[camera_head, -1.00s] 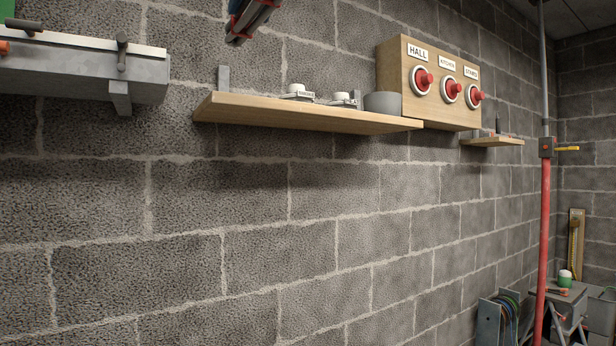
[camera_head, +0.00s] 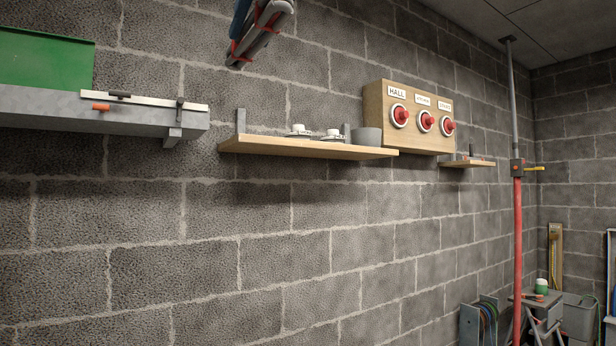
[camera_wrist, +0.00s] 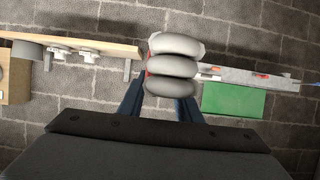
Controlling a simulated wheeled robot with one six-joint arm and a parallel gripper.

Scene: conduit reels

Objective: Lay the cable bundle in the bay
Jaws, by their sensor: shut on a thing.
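The cable bundle (camera_head: 262,34), several grey lengths tied with red bands, hangs at the top of the head view, in front of the wall. In the wrist view the bundle (camera_wrist: 173,66) shows as stacked rounded grey ends. My gripper (camera_wrist: 162,98) is shut on it, with a blue finger on each side. In the head view only part of a blue finger shows beside the bundle, and the rest is cut off. The bundle is apart from the wooden shelf (camera_head: 300,149) and the grey ledge (camera_head: 60,108). I cannot tell which place is the bay.
White fittings (camera_head: 299,131) sit on the shelf. A green panel (camera_head: 45,62) stands behind the ledge. A red pole (camera_head: 518,255) rises at right. The wall below is clear.

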